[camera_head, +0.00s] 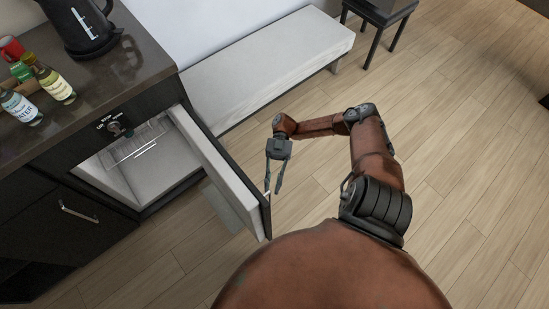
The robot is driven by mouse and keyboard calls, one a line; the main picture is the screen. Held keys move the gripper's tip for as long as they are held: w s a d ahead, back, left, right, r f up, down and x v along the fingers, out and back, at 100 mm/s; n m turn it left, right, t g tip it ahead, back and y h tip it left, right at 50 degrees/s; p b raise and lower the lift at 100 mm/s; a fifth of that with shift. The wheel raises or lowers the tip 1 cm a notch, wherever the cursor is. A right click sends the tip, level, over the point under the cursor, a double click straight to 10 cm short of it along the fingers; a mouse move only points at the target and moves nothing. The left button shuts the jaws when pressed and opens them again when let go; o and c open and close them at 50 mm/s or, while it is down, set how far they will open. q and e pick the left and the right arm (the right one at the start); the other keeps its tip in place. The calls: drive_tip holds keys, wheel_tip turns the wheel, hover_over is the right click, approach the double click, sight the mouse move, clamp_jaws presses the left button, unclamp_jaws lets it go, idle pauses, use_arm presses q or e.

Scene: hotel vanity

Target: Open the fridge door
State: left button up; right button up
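The fridge door (218,165) stands swung wide open from the dark cabinet, its white inner side facing left and its dark outer face to the right. The white fridge interior (150,165) with a wire shelf (140,148) shows behind it. My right gripper (273,189) points down just right of the door's outer face, near its free edge. Its two fingers are apart with a gap between them. A small pale bit, perhaps the door handle, shows by the left fingertip; I cannot tell whether they touch. My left gripper is out of view.
The dark counter (135,72) carries a black kettle (82,28) and several bottles (50,80). A closed cabinet with a metal handle (78,212) is at lower left. A pale bench (265,62) and a dark stool (380,12) stand behind. The wood floor right is clear.

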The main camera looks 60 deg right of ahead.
drive_tip(key=v, duration=0.7)
drive_tip(key=shift+d, duration=0.15)
idle(0.4)
